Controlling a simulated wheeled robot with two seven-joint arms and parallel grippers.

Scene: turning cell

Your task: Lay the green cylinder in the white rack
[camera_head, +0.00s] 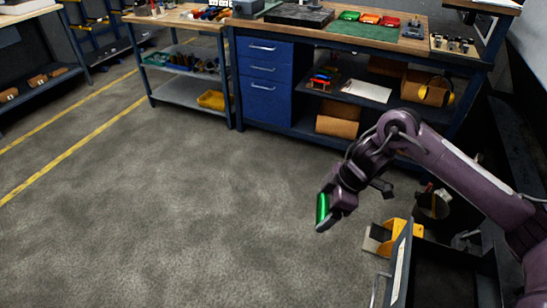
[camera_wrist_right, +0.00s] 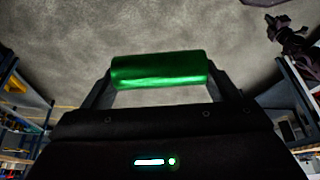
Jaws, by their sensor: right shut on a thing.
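The green cylinder (camera_head: 322,209) is held in my right gripper (camera_head: 327,211), above the bare floor in the head view. In the right wrist view the green cylinder (camera_wrist_right: 159,70) lies crosswise between the two fingers of my right gripper (camera_wrist_right: 160,82), which are shut on its ends. The cylinder looks smooth and shiny. I cannot make out the white rack in either view. My left gripper is not in view.
A blue workbench (camera_head: 340,38) with drawers and lower shelves stands at the back. A grey cart (camera_head: 192,92) stands left of it. A dark open-topped container (camera_head: 450,280) and a yellow object (camera_head: 388,232) are at the lower right. The floor (camera_head: 170,220) at left is clear.

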